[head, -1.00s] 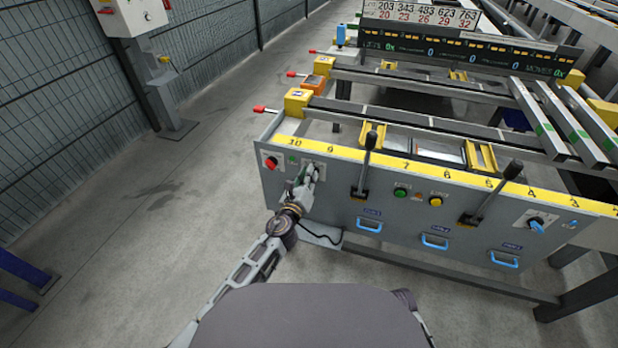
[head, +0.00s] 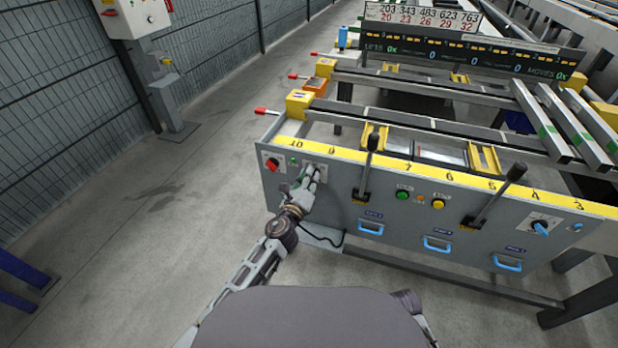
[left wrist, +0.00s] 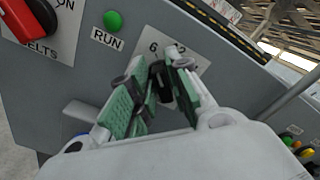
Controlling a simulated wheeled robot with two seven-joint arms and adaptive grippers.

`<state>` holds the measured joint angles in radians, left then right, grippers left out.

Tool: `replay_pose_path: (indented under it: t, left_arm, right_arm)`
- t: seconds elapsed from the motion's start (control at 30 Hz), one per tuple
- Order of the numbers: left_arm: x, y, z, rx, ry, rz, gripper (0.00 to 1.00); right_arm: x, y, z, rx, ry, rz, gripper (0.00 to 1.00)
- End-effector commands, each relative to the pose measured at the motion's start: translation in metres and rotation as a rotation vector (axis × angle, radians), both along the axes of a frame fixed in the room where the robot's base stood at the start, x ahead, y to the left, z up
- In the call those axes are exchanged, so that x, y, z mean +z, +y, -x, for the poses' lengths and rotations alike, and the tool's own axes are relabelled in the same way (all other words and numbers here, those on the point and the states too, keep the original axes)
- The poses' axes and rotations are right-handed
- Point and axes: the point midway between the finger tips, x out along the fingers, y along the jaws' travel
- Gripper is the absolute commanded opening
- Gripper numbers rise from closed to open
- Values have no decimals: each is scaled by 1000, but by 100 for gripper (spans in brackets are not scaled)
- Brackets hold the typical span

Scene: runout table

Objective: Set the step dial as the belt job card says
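A dial with a black knob (left wrist: 159,82) sits on a white plate on the grey panel, with 6 and 12 legible above it in the left wrist view. It seems to be the step dial; its name and pointer are hidden by my fingers. My left gripper (left wrist: 162,68) has its green-padded fingers on either side of the knob. Whether they press on it I cannot tell. In the head view the left gripper (head: 316,170) is at the panel's upper left, covering much of the dial plate. My right gripper is out of view. I cannot make out a belt job card.
A red BELTS switch (head: 272,164) and green RUN light (left wrist: 113,20) sit left of the dial. Right are two levers (head: 366,170), green and yellow buttons (head: 438,204) and a blue-pointer dial (head: 540,228). A number board (head: 420,18) stands behind.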

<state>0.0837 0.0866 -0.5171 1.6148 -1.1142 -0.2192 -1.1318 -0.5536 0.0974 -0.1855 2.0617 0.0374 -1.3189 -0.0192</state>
Motion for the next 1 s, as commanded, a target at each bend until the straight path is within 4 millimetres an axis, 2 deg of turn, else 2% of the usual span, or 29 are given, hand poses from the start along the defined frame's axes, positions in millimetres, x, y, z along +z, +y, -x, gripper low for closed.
replay_pose_path:
  t: [0.1,0.57,1.0]
  left_arm:
    - [0,0,0,0,0,-1,35]
    - [0,1,3,0,-1,-2,35]
    - [-1,12,37,-1,0,-1,35]
  right_arm:
    - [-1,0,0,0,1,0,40]
    - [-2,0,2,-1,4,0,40]
    - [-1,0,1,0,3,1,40]
